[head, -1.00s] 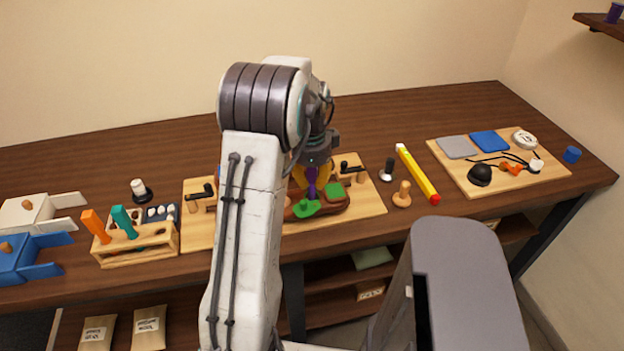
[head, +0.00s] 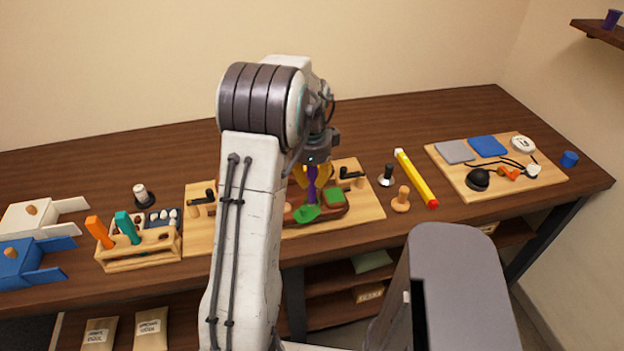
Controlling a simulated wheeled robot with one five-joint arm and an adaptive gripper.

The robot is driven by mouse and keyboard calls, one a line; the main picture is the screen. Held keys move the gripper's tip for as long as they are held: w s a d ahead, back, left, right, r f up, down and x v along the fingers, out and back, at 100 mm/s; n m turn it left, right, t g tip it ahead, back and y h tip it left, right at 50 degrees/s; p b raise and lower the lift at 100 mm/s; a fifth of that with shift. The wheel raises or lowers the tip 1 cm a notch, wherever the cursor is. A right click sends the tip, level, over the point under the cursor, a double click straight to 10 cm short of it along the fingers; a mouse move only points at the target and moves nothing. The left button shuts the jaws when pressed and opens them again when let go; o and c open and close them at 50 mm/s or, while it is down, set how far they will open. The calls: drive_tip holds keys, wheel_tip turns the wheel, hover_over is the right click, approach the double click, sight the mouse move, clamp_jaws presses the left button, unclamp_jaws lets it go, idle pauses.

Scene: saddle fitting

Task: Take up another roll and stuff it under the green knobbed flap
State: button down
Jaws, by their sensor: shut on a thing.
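My gripper (head: 312,178), with yellow fingers, is over the middle of the light wooden board. It is shut on an upright purple piece (head: 311,190) that stands just above or on the green flap (head: 304,214). I cannot tell whether the purple piece is the flap's knob. The flap lies at the front of a brown saddle-like body (head: 330,214), which also bears a green patch (head: 334,196). My arm hides the body's left part. Whether anything is under the flap cannot be seen.
Black-handled clamps (head: 351,174) stand on the board. A wooden rack (head: 140,255) with orange and teal handles is at left, beside white and blue boxes. A wooden knob (head: 401,199), a yellow bar (head: 415,178) and a second board (head: 455,177) are at right. The table's back is clear.

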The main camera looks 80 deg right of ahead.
drive_tip(key=shift+r+p, duration=2)
drive_tip(key=shift+r, duration=0.75)
